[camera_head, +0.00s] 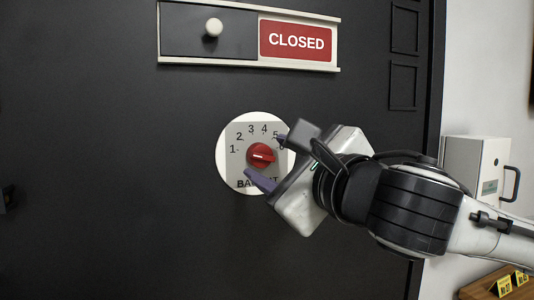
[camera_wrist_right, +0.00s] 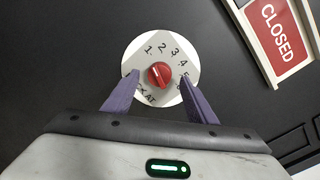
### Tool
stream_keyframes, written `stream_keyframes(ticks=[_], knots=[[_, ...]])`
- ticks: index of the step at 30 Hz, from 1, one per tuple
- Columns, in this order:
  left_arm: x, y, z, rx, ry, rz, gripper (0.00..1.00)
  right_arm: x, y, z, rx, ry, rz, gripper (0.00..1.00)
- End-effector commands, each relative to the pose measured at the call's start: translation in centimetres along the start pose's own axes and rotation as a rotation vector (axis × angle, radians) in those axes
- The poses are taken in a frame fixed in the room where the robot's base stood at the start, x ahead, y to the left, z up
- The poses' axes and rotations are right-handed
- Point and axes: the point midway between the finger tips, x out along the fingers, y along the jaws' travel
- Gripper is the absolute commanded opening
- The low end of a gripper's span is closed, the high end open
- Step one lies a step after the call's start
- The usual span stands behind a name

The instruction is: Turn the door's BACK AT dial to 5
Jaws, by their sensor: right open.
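The BACK AT dial (camera_head: 231,178) is a round white disc with a grey number plate on the black door (camera_head: 110,130). Its red knob (camera_head: 260,155) carries a white mark that lies nearly level in the head view; which number it points at is hard to tell. My right gripper (camera_head: 263,157) is open in front of the dial, with one purple finger near the 5 and the other over the BACK AT lettering. In the right wrist view the red knob (camera_wrist_right: 159,75) sits between the two fingertips, with gaps on both sides. My left gripper is not clearly in view.
Above the dial is a sliding sign with a white knob (camera_head: 213,27) and a red CLOSED panel (camera_head: 295,41). A white box with a handle (camera_head: 475,165) is on the right wall. Yellow tags (camera_head: 502,286) stand on a wooden surface at lower right.

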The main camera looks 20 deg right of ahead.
Motion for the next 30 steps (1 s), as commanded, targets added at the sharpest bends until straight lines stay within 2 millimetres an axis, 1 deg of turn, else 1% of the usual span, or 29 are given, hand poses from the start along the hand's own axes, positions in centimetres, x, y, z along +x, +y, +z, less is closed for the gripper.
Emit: stream_keyframes(ticks=[1,3,6,15,17,21,23,30], knots=[[-0.1,0.0,-0.1,0.0,0.0,0.0,0.0,0.7,0.0,0.0,0.001,0.002,0.002,0.52],[-0.1,0.0,-0.1,0.0,0.0,0.0,0.0,1.5,0.0,0.0,0.001,0.001,0.001,0.52],[-0.2,0.0,-0.2,0.0,0.0,0.0,0.0,2.1,0.0,0.0,0.001,0.0,0.002,0.52],[-0.1,0.0,-0.2,0.0,0.0,0.0,0.0,2.4,0.0,0.0,0.001,0.0,0.001,0.52],[-0.1,0.0,-0.2,0.0,0.0,0.0,0.0,2.3,0.0,0.0,0.001,0.0,0.001,0.43],[-0.1,0.0,-0.2,0.0,0.001,0.0,0.0,2.3,0.0,0.0,0.001,-0.001,0.001,0.2],[-0.1,0.0,-0.3,0.001,0.001,0.0,0.0,2.3,0.0,0.0,0.001,-0.001,0.001,0.11],[-0.1,0.0,-0.4,0.001,0.002,-0.001,0.0,2.3,0.0,0.0,0.021,-0.002,0.0,0.11]])
